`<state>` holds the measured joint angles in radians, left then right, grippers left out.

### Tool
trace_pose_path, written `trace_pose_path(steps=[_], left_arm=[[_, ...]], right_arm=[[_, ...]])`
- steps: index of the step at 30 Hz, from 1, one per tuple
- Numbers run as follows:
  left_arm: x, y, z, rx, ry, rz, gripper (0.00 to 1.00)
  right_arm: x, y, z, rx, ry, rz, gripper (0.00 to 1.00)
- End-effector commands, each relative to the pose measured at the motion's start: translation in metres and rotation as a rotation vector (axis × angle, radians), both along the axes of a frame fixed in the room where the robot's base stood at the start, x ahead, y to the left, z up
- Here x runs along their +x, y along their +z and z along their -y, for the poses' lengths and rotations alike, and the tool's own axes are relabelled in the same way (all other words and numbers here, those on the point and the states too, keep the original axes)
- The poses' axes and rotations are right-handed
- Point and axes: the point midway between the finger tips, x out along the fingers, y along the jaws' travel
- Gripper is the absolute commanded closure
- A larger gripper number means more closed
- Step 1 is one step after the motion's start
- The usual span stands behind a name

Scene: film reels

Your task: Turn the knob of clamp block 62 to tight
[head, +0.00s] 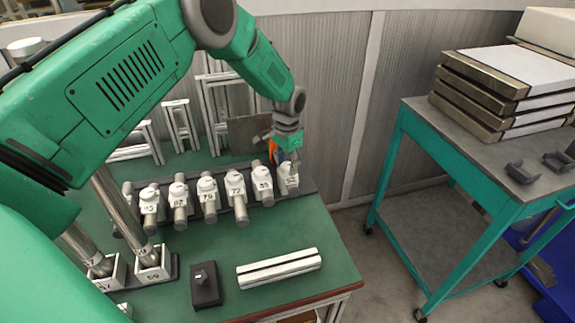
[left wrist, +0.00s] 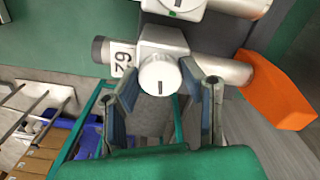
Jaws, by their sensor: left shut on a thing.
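Clamp block 62 is the white block (head: 288,183) at the right end of the row of clamp blocks in the head view. In the left wrist view it is a white block (left wrist: 163,40) on a metal rod, with a label that seems to read 62, turned on its side. Its round white knob (left wrist: 159,74) faces the camera and has a short dark mark at its lower edge. My left gripper (head: 291,160) is over this end block. In the left wrist view its two fingers (left wrist: 162,82) stand on either side of the knob, shut on it. My right gripper is not in view.
Several other clamp blocks (head: 235,185) stand in the row to the left. An orange piece (left wrist: 276,93) is at the rod's end, close to the right finger. A slotted white bar (head: 278,268) and a dark box (head: 205,285) lie in front. A green cart (head: 480,180) stands right.

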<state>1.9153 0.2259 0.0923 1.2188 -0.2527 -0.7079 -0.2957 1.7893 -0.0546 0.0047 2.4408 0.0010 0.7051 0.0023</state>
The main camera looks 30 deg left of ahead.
Motion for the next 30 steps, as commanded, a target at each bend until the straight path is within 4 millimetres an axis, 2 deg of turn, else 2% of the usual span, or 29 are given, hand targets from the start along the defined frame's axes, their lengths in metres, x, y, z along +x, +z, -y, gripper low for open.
trace_pose_path(steps=[1, 12, 29, 30], left_arm=[[0.006, 0.0041, -0.0009, 0.001, -0.029, 0.018, 0.93], [0.0061, 0.0042, -0.0003, 0.002, -0.19, 0.018, 0.93], [0.006, 0.0041, 0.0002, 0.001, -0.219, 0.018, 0.93], [0.0061, 0.0041, 0.0003, 0.001, -0.219, 0.018, 0.54]], right_arm=[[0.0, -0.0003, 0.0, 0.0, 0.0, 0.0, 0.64], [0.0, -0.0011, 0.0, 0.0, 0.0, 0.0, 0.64], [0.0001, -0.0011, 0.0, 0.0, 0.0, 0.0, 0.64], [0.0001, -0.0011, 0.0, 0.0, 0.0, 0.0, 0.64]])
